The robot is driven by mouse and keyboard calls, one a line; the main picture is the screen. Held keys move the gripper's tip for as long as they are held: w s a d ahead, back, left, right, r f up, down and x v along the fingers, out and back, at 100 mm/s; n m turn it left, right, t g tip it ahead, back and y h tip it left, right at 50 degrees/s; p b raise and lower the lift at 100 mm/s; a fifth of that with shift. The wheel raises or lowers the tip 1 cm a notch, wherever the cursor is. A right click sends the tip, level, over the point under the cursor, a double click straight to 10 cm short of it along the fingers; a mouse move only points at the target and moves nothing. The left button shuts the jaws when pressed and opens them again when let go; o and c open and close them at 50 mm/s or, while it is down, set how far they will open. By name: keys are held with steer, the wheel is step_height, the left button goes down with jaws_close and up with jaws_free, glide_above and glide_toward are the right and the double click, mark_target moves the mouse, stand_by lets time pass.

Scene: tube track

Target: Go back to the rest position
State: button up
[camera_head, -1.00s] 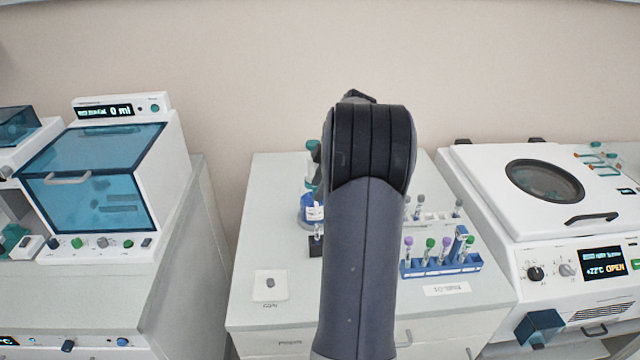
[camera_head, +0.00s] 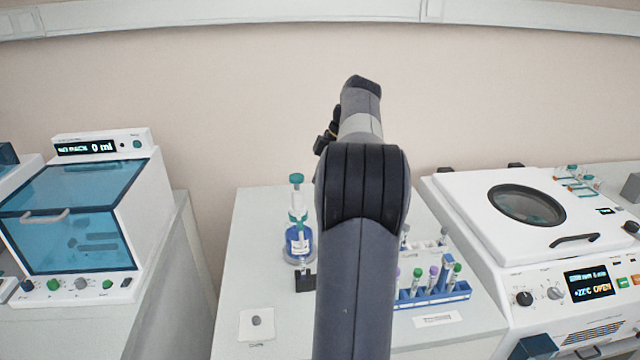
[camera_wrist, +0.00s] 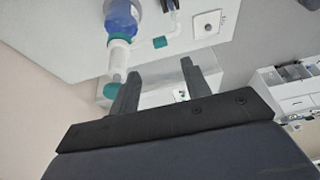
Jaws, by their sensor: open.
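My arm rises through the middle of the head view, with its upper links seen above the dark elbow. My gripper (camera_wrist: 160,72) shows in the wrist view with its two dark fingers spread apart and nothing held between them. In the head view the fingers cannot be made out behind the arm. A blue bottle with teal caps (camera_head: 299,242) stands on the middle bench, left of my arm. In the wrist view this bottle (camera_wrist: 121,20) appears beyond the left finger, and I cannot tell the gap between them.
A blue rack (camera_head: 432,296) with several capped tubes sits right of my arm, partly hidden. A white pad (camera_head: 257,324) lies on the bench front. A machine with a blue cover (camera_head: 75,225) stands left. A machine reading OPEN (camera_head: 590,284) stands right.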

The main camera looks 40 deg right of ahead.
mark_target(301, 223)
steer(key=shift+f, duration=0.1)
steer(key=x, duration=1)
steer(key=shift+w+a+f+p, duration=0.2)
steer(key=shift+f+p, duration=0.1)
steer(key=shift+p, duration=0.05)
steer(key=shift+r, duration=0.1)
